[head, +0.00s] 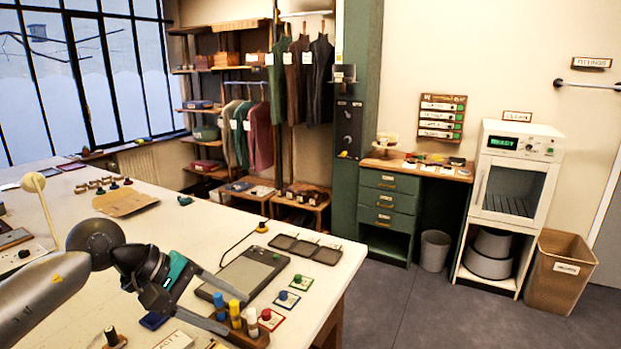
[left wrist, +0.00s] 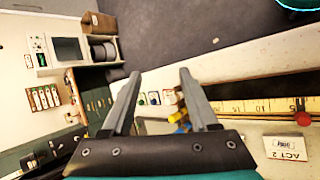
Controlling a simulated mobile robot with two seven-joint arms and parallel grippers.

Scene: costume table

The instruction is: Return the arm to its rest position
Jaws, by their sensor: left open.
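My left arm comes in from the left of the head view, over the white table (head: 205,225). Its gripper (head: 234,314) is open, with its two grey fingers spread near a wooden holder of coloured pegs. In the left wrist view the gripper (left wrist: 160,76) shows both fingers apart, with nothing held between them. The floor and the table edge show beyond the fingertips. My right gripper is not in view.
Small cards with coloured knobs lie near the table's right edge. Open floor (head: 400,310) is beyond.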

